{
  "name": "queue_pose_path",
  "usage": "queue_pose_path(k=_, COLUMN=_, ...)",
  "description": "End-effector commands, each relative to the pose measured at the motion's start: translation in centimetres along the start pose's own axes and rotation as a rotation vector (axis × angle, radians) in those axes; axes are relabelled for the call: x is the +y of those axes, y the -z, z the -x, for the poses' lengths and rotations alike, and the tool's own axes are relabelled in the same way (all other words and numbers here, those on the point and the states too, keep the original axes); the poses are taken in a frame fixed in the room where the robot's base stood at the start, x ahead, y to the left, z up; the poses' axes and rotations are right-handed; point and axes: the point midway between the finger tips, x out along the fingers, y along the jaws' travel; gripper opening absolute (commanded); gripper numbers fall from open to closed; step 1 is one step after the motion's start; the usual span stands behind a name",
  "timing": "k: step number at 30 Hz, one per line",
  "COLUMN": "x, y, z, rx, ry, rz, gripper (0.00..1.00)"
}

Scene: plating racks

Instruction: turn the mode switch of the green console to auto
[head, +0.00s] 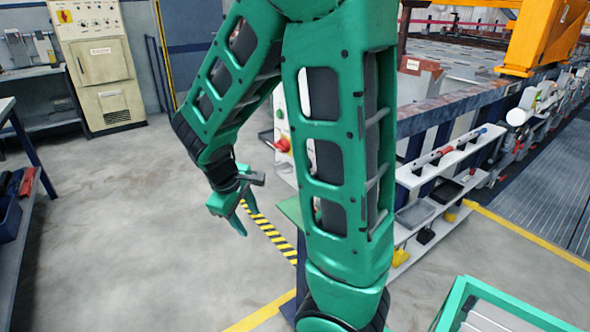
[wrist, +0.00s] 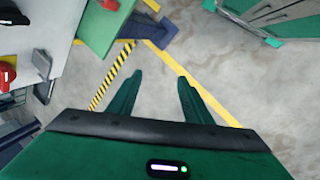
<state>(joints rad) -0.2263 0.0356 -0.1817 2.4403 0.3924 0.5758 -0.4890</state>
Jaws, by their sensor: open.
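The green console (head: 289,211) is mostly hidden behind my arm in the head view; part of its green top shows, on a dark post. In the wrist view its green top (wrist: 112,28) is at the upper left, with a red part (wrist: 110,4) cut off by the top edge. I cannot tell whether that part is the mode switch, nor read any setting. My gripper (head: 243,218) is open and empty, pointing down over the floor, left of the console in the head view. In the wrist view the fingertips (wrist: 157,75) are apart, below and right of the console top.
A pale panel (wrist: 45,25) with red and black knobs (wrist: 5,76) is at the left of the wrist view. Yellow-black floor tape (head: 268,229) runs below my gripper. A white shelf (head: 440,180) stands right. Open floor (head: 120,220) lies left.

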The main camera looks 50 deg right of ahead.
Motion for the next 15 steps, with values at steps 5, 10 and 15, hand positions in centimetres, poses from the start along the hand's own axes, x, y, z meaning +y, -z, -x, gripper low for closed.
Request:
queue_pose_path(k=5, x=2.6, y=-1.1, z=-3.8, rx=-0.194, ry=-0.131, rz=0.183, gripper=0.45)
queue_pose_path(k=10, x=5.6, y=-2.2, z=-5.5, rx=-0.388, ry=-0.263, rz=0.36, gripper=0.45)
queue_pose_path(k=15, x=8.6, y=-2.8, z=-5.5, rx=-0.596, ry=-0.402, rz=0.537, gripper=0.45)
